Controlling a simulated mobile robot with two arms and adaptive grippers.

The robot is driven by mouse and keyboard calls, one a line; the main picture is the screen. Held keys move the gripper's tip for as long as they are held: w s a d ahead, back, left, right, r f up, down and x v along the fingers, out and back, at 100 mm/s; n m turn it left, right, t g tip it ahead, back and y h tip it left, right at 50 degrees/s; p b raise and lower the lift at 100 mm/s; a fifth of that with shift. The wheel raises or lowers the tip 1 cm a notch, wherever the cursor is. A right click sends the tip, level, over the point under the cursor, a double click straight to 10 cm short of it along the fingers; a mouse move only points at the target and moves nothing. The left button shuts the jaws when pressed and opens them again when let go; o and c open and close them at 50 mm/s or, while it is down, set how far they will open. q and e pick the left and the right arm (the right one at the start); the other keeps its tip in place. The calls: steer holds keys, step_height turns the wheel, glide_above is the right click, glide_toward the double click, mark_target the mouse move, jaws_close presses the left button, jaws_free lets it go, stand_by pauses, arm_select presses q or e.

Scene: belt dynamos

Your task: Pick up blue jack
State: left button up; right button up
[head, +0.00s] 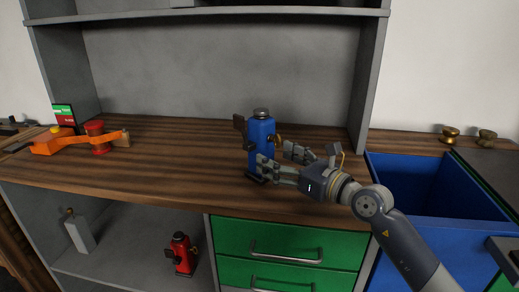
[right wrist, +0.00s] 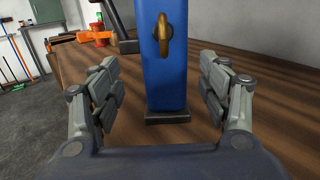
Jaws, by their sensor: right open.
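The blue jack (head: 261,138) stands upright on the wooden countertop, near the middle in the head view. It has a dark cap, a dark bracket on its left and a brass knob on its right. My right gripper (head: 276,160) is open at the jack's right side, low over the counter. In the right wrist view the blue jack (right wrist: 164,75) stands straight ahead between the spread fingers (right wrist: 162,88), with its brass knob facing me and its dark base on the wood. A gap shows on both sides. My left gripper is not in view.
An orange tool with a red cylinder (head: 97,137) lies at the left of the counter (head: 180,160). A red jack (head: 181,254) and a grey bottle-like object (head: 79,232) stand on the shelf below. Green drawers (head: 290,242) and a blue bin (head: 440,186) are at the right.

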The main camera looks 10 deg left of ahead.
mark_target(270, 149)
steer(key=shift+w+a, duration=0.4)
steer(key=shift+a, duration=0.2)
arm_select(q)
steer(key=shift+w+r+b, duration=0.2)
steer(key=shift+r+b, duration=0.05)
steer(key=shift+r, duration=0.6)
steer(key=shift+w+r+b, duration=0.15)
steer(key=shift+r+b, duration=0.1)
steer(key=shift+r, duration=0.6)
arm_select(e)
steer(key=shift+w+x, duration=0.15)
steer(key=shift+x, duration=1.15)
steer(key=shift+w+x, duration=0.15)
steer(key=shift+x, duration=1.1)
steer(key=shift+d+r, duration=0.2)
steer(key=shift+d, duration=0.05)
jaws_close()
steer(key=shift+r, duration=0.3)
